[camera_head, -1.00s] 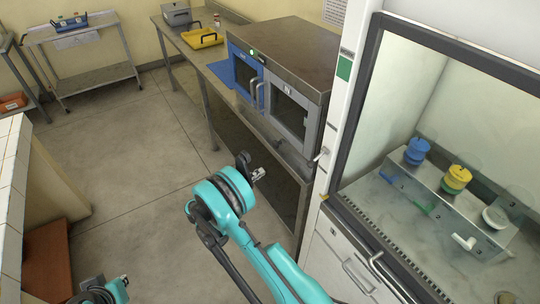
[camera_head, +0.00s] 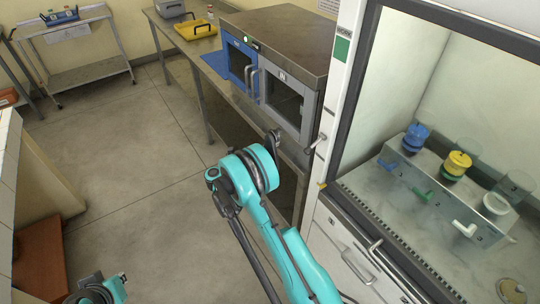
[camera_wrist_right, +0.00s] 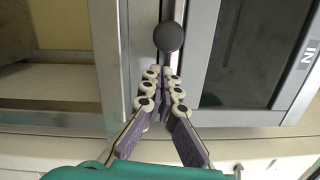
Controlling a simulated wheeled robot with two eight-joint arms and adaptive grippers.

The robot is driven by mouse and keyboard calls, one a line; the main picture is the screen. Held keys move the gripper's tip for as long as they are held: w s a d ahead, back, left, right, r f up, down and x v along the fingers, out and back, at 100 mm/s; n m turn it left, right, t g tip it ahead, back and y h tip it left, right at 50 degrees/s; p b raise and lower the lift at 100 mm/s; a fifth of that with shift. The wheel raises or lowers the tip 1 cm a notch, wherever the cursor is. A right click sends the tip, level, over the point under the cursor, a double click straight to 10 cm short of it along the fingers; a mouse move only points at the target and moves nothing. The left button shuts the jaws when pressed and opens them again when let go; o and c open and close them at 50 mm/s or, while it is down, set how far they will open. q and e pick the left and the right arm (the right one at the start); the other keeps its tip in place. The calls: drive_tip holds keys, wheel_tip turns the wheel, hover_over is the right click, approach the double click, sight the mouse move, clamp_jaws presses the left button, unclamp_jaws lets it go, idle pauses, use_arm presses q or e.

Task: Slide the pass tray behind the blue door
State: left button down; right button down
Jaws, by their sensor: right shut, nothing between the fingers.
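The incubator's blue door (camera_head: 237,64) is at the left of its front and looks shut. Beside it is a grey door (camera_head: 282,104) with a window; the grey door also shows in the right wrist view (camera_wrist_right: 205,50), with an "IN" label. A yellow tray (camera_head: 197,35) with a dark handle lies on the bench; I cannot tell if it is the pass tray. My right gripper (camera_head: 272,140) is in front of the grey door. In the right wrist view its fingers (camera_wrist_right: 165,74) are shut and empty, just below a dark round knob (camera_wrist_right: 169,37). My left arm shows at the lower left; its fingers are unclear.
A blue mat (camera_head: 213,68) lies on the bench left of the incubator (camera_head: 285,38). A hood (camera_head: 345,150) with blue and yellow stacks on a metal stand is at the right. A cart (camera_head: 85,58) stands at the back left. The middle floor is clear.

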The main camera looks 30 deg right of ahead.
use_arm(q)
drive_tip(key=shift+f, duration=0.2)
use_arm(e)
drive_tip(key=shift+w+d+r, duration=0.1)
drive_tip(key=shift+w, duration=0.5)
